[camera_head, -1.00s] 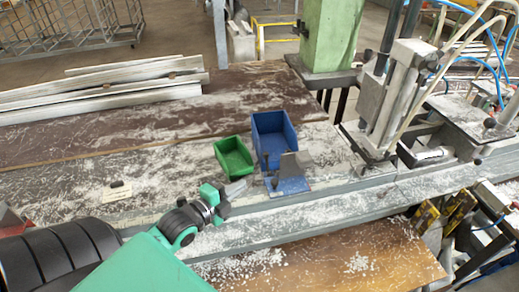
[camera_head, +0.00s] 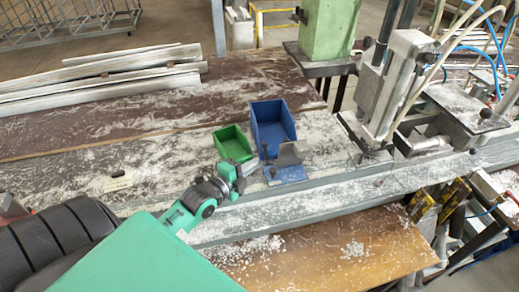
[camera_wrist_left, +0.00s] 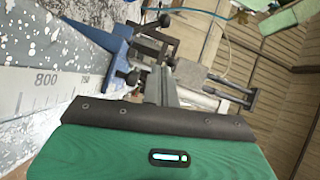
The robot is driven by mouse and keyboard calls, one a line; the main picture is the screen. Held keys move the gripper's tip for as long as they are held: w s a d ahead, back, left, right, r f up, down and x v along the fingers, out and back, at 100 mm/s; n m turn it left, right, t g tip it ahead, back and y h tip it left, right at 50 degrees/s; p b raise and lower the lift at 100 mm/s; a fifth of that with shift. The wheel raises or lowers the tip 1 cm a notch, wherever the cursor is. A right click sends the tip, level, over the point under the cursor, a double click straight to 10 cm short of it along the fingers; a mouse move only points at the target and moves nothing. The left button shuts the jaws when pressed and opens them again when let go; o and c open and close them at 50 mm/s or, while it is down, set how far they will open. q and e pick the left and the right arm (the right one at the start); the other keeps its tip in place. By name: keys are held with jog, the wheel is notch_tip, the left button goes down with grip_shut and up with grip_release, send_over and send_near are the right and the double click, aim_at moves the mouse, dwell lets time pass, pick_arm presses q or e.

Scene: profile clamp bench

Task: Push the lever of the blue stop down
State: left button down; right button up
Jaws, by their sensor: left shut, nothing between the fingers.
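My left gripper (camera_head: 249,168) is shut and empty, just left of the stop and close to the lever. In the left wrist view, the shut fingers (camera_wrist_left: 161,88) point toward the stop, whose blue base (camera_wrist_left: 103,44) and dark knobbed parts show beyond them. I cannot tell whether the fingers touch the lever. My right gripper is not in view.
A green bin (camera_head: 233,144) and a blue bin (camera_head: 271,125) stand just behind the stop. A clamp machine (camera_head: 398,85) with hoses stands to the right. Metal profiles (camera_head: 100,80) lie at the back left. A scale (camera_wrist_left: 45,85) runs along the rail.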

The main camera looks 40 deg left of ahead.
aim_at(266, 153)
pick_arm(q)
jog(key=w+a+f+p, duration=0.1)
jog(key=w+a+p, duration=0.1)
jog(key=w, duration=0.5)
jog(key=shift+f, duration=0.15)
jog(key=shift+w, duration=0.15)
